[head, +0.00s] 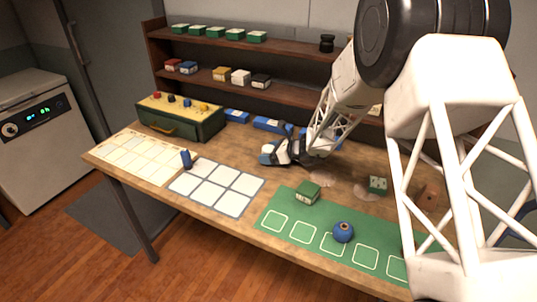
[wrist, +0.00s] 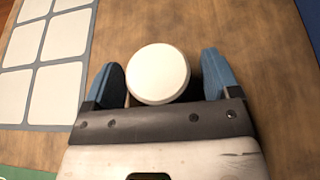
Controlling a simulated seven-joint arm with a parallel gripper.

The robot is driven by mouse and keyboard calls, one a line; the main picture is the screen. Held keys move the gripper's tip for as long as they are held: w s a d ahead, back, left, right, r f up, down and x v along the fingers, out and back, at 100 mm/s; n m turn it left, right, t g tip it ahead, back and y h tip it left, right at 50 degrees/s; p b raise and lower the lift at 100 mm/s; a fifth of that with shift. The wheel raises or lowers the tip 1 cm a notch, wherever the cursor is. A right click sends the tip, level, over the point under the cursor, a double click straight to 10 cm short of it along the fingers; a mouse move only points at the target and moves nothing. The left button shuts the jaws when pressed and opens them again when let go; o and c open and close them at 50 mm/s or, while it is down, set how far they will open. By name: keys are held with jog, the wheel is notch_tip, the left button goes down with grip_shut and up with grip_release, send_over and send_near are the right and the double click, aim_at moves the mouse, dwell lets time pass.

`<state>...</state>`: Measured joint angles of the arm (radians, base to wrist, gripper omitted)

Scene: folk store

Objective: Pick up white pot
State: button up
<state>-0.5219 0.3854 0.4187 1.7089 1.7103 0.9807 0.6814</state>
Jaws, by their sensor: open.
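The white pot (wrist: 158,74) shows in the wrist view as a round, pale top seen from above, on the wooden table. My gripper (wrist: 162,80) is open, with one blue finger on each side of the pot. In the head view my gripper (head: 274,153) is low over the middle of the table and hides most of the pot.
A white card grid (head: 215,186) lies left of my gripper. A green mat (head: 283,240) in front holds a green box (head: 307,193) and a blue round pot (head: 343,232). A green case (head: 180,118) and shelves (head: 240,88) stand behind. A blue upright piece (head: 186,159) stands at left.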

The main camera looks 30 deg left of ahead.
aim_at(269, 148)
jog(key=shift+a, duration=0.15)
dwell(0.4)
jog(key=c, duration=1)
jog(key=shift+c, duration=0.2)
jog(key=shift+r, duration=0.15)
notch_tip(269, 148, up, 18)
jog(key=shift+f, duration=0.2)
dwell(0.4)
